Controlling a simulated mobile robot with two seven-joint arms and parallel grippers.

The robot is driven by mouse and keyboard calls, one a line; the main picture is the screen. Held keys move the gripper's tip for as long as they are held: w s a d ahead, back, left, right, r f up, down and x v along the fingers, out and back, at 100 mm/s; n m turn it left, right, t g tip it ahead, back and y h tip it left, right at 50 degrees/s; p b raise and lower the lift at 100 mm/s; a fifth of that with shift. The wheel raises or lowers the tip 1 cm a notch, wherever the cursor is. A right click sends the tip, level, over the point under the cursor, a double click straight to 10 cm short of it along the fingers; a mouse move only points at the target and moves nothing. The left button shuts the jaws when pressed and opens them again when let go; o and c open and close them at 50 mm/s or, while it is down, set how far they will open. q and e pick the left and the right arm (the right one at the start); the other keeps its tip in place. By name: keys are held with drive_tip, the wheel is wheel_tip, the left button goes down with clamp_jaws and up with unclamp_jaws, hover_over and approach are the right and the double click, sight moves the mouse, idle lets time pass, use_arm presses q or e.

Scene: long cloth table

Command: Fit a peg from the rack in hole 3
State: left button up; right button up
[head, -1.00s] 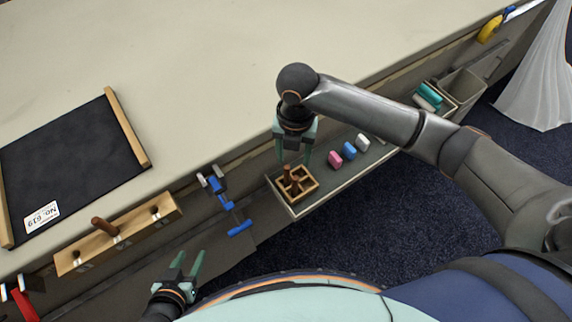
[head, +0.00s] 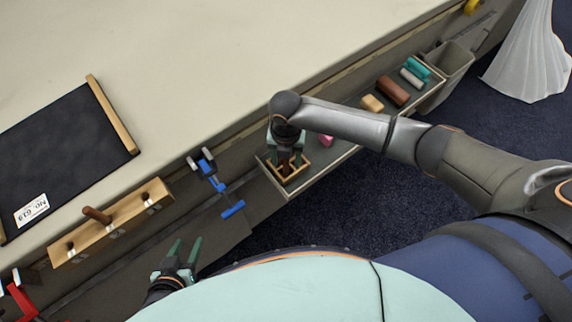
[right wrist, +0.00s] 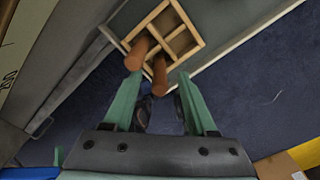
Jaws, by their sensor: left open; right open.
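The peg rack (head: 305,171) is a small wooden divided box on the grey shelf along the table's front. Brown pegs stand in it; the right wrist view shows two, one peg (right wrist: 137,53) and another peg (right wrist: 159,76). My right gripper (head: 287,168) is open and pointing down at the rack. My left gripper (head: 185,251) is open and empty, below the board.
A blue clamp (head: 215,183) is on the table edge between board and rack. A pink block (head: 326,141), brown block (head: 392,90) and other blocks lie along the shelf.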

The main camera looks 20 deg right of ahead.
drive_tip(key=shift+c, duration=0.4)
clamp_jaws()
